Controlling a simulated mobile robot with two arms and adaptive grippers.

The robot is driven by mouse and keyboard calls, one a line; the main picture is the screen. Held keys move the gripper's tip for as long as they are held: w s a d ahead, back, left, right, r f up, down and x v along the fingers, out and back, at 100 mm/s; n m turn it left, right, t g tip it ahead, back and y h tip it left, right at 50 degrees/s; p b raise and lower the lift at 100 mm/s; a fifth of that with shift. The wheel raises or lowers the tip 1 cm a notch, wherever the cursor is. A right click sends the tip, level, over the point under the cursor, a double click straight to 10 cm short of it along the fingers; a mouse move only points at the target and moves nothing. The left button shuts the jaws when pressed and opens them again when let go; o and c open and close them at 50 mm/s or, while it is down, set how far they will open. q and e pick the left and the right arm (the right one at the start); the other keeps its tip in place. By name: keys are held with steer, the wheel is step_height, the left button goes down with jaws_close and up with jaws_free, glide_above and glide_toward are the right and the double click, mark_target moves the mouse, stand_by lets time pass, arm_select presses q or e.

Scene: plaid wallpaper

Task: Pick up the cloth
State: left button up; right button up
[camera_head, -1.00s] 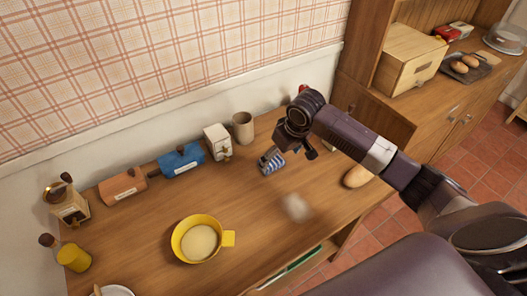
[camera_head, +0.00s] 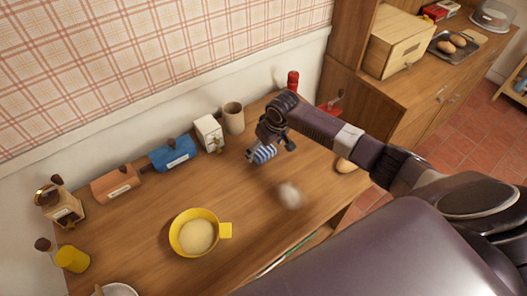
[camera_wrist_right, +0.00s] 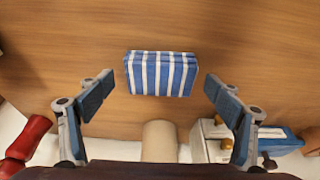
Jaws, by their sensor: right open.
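The cloth (camera_head: 263,154) is a small folded bundle with blue and white stripes, lying on the wooden tabletop. My right gripper (camera_head: 271,151) is over it in the head view, with its fingers apart, and hides part of it. In the right wrist view the cloth (camera_wrist_right: 161,74) shows whole, between and beyond the two open fingertips of the right gripper (camera_wrist_right: 158,88). There is a gap on each side and no contact shows. My left gripper is not in view.
Behind the cloth stand a beige cup (camera_head: 233,118), a white grinder-like box (camera_head: 208,133), a blue box (camera_head: 172,154) and a red bottle (camera_head: 293,81). A yellow bowl (camera_head: 181,241) and a blurred pale round thing (camera_head: 290,195) are nearer. The front middle tabletop is mostly clear.

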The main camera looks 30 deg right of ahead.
mark_target(264, 151)
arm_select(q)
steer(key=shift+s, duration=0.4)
arm_select(e)
steer(key=c, duration=1.2)
steer(key=shift+r, duration=0.15)
steer(key=shift+c, duration=0.2)
arm_select(q)
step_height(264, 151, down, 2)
steer(key=b, duration=0.2)
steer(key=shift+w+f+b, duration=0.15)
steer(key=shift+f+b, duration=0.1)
steer(key=shift+b, duration=0.05)
arm_select(e)
step_height(264, 151, up, 20)
